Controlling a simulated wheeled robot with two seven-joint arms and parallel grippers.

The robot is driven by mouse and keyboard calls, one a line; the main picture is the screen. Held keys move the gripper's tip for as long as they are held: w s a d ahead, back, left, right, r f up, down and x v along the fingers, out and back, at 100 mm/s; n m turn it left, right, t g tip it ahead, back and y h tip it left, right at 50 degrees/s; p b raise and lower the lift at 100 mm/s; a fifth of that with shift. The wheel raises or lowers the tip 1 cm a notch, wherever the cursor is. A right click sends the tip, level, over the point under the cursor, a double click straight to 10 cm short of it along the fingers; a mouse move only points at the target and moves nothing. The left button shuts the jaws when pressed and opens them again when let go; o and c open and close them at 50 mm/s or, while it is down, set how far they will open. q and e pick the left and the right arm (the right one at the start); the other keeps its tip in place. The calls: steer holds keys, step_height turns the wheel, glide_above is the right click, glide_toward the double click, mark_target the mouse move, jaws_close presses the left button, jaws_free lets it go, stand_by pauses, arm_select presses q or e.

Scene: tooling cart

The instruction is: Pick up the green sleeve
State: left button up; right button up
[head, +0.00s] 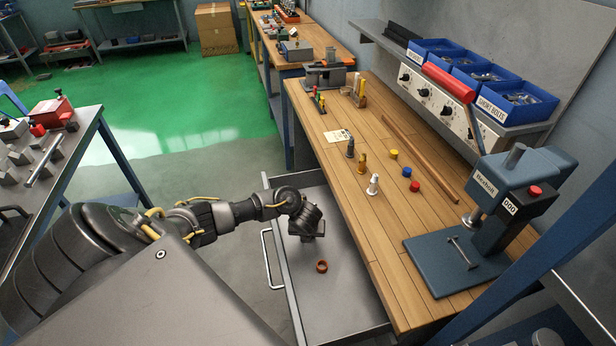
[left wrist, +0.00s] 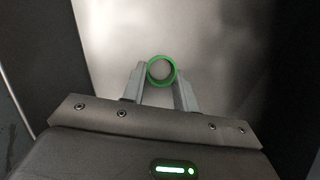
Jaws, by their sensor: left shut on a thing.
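The green sleeve (left wrist: 161,85) is a short ring, seen end-on in the left wrist view. It sits between the two grey fingers of my left gripper (left wrist: 161,74), which are shut on it. A pale surface shows through and around the ring. In the head view, my left gripper (head: 309,236) points down into the open drawer (head: 340,305) and hides the sleeve. I cannot tell whether the sleeve touches the drawer floor. My right gripper is not in view.
A brown-orange ring (head: 321,266) lies in the drawer, nearer than my gripper. The wooden bench (head: 385,235) rises along the drawer's right side, with small coloured pegs and a blue press (head: 490,215) on it. The drawer's front with its handle (head: 268,260) is at left.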

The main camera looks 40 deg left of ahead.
arm_select(q)
step_height(320, 180, up, 17)
steer(key=p, duration=0.9)
steer(key=shift+f, duration=0.15)
jaws_close()
steer(key=shift+r+p, duration=0.6)
steer(key=shift+r, duration=0.1)
